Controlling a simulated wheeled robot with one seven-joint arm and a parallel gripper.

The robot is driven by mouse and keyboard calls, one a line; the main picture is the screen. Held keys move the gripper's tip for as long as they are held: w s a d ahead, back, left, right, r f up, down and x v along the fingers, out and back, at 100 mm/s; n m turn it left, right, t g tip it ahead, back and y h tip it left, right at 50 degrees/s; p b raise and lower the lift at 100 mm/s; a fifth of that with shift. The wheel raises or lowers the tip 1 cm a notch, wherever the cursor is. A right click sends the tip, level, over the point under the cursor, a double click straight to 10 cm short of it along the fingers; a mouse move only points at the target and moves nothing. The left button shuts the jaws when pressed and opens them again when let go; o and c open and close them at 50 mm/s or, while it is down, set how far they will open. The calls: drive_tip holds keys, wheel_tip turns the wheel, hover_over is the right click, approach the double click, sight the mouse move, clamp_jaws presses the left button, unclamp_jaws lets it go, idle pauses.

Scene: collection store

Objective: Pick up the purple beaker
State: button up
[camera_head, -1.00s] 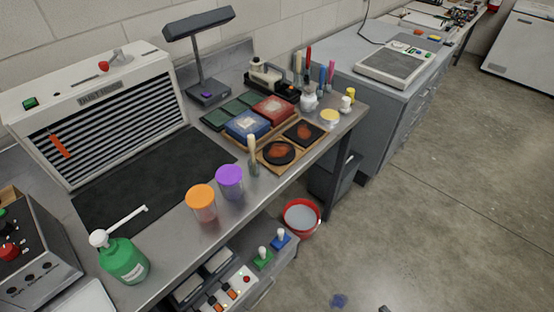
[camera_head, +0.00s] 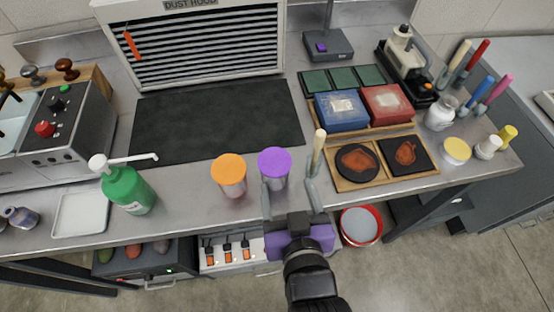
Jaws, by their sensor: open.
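The purple beaker (camera_head: 275,162), a clear cup with a purple top, stands upright near the front edge of the steel bench. The similar orange beaker (camera_head: 229,170) stands just to its left. My gripper (camera_head: 289,187) is open and empty in front of the bench edge, pointing toward the bench. Its left finger overlaps the lower part of the purple beaker in the picture, and its right finger is to the right of the beaker. I cannot tell whether the left finger touches it. The beaker's base is partly hidden.
A cream-handled tool (camera_head: 318,150) stands close right of the purple beaker. A wooden tray (camera_head: 345,184) with dark plates lies further right. A green pump bottle (camera_head: 127,188) stands left. The black mat (camera_head: 215,120) behind is clear. A red bucket (camera_head: 361,226) is below.

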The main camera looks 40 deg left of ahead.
sight(272, 160)
drive_tip(key=shift+w+a+r, duration=0.1)
drive_tip(key=shift+a+r, duration=0.05)
drive_tip(key=shift+a, duration=0.45)
drive_tip(key=shift+a+r, duration=0.15)
drive_tip(key=shift+a, duration=0.45)
drive_tip(key=shift+p+x, duration=0.5)
drive_tip(key=shift+x, duration=3.35)
drive_tip(key=shift+c, duration=0.4)
drive_tip(key=c, duration=1.1)
